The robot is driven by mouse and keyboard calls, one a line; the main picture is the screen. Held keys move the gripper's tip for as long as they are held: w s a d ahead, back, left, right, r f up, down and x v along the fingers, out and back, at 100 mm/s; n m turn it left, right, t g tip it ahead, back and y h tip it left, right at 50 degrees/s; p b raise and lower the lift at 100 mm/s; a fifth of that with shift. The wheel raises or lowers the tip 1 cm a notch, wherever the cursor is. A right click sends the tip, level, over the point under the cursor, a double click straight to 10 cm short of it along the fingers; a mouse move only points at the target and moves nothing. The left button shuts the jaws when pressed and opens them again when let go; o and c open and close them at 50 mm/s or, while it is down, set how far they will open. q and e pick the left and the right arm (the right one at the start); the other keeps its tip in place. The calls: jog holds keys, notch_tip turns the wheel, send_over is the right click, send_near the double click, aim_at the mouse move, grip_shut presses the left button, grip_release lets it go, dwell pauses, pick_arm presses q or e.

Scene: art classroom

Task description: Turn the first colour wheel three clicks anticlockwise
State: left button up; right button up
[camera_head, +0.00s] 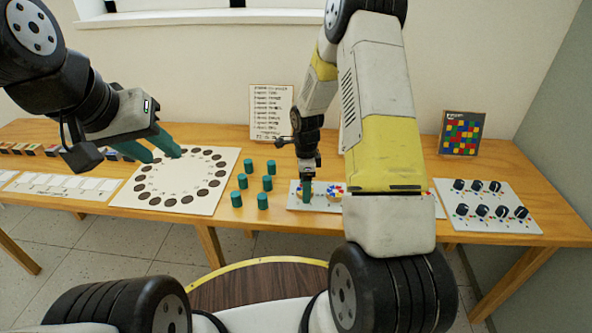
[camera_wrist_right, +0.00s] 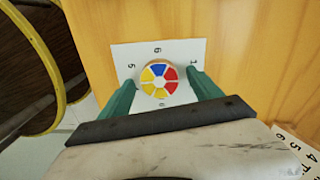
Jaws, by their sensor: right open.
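In the head view my right gripper (camera_head: 306,191) points down at the left end of the white strip (camera_head: 320,207) and partly hides the first wheel. A second colour wheel (camera_head: 335,192) shows just right of it. My left gripper (camera_head: 159,152) is open and empty above the white dial board.
Several teal cylinders (camera_head: 241,181) stand left of the strip. The white board with a ring of dark discs (camera_head: 152,200) lies further left. A panel with black knobs (camera_head: 497,226) is at the right. My right arm hides part of the strip.

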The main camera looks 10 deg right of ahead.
jog(key=shift+f, duration=0.1)
jog(key=c, duration=1.4)
